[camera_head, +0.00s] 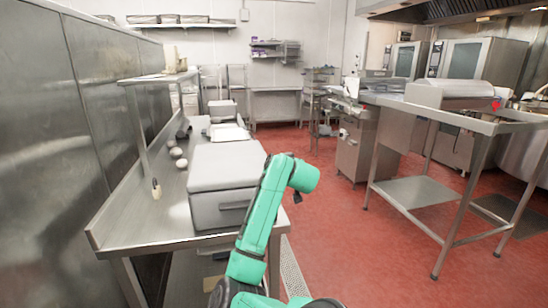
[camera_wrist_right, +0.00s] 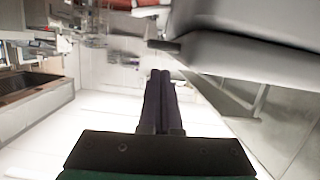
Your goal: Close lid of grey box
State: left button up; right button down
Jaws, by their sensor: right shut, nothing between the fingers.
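The grey box (camera_head: 222,211) stands on the steel counter at the left in the head view. Its lid (camera_head: 228,165) lies over the top, and I can make out no clear gap below it. A dark handle line shows on the front. My right arm rises in front of the box's right side and covers part of it. In the wrist view, my right gripper (camera_wrist_right: 160,75) has its dark fingers together and empty. A large grey surface, likely the box (camera_wrist_right: 245,50), is at upper right, apart from the fingers. My left gripper is not in view.
The steel counter (camera_head: 158,208) holds small round items (camera_head: 178,158) and further equipment behind the box. A steel wall borders it on the left. A steel table frame (camera_head: 415,190) stands at right. Red floor (camera_head: 335,235) between is clear.

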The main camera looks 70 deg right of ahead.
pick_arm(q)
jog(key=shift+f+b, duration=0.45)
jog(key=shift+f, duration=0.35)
pick_arm(e)
jog(key=shift+s+d+f+m, duration=0.15)
jog(key=shift+f+m, duration=0.25)
jog(key=shift+f, duration=0.9)
